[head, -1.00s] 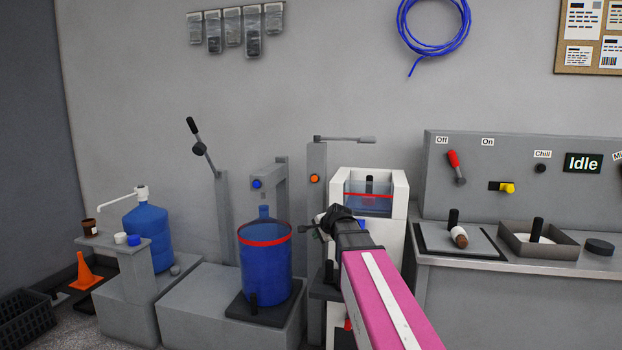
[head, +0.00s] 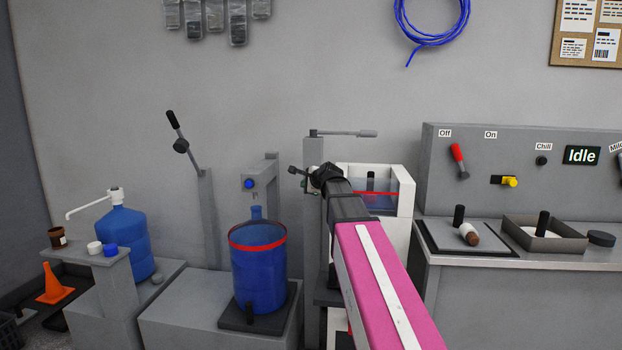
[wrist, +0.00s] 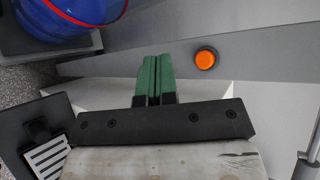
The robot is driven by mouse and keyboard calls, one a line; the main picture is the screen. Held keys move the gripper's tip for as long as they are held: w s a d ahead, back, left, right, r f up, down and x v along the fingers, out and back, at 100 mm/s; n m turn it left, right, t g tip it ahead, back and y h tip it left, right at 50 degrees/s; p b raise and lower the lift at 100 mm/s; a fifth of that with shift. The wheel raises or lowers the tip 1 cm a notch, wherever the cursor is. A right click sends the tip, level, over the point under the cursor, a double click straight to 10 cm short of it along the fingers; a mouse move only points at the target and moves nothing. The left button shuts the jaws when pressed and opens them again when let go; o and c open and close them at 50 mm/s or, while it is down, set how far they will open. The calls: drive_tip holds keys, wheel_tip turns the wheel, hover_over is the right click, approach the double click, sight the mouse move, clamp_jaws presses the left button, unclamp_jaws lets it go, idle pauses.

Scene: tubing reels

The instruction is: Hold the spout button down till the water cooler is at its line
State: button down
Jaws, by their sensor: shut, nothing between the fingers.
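The water cooler (head: 404,212) is a white box with a clear tank front, a red line across it and bluish water behind; the arm covers part of it. The water level against the line is hard to tell. A round orange button (wrist: 205,58) sits on a grey post (head: 313,152); in the head view my gripper hides it. My gripper (head: 299,172) is in front of the post. In the wrist view its green fingertips (wrist: 154,62) are together, empty, and left of the button, with a visible gap in the picture. Contact is not seen.
A blue button (head: 249,184) is on another post, above a blue tub (head: 259,275) with a red line. A lever (head: 180,146) stands behind. A blue bottle with a pump (head: 125,240) is at left. The bench (head: 480,262) with switches is at right.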

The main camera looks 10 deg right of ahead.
drive_tip(key=shift+w, duration=0.15)
drive_tip(key=w+d, duration=0.2)
drive_tip(key=w, duration=0.6)
drive_tip(key=shift+d, duration=0.35)
drive_tip(key=shift+w, duration=0.2)
idle(1.7)
drive_tip(key=shift+w+d, duration=0.15)
drive_tip(key=shift+w, duration=0.1)
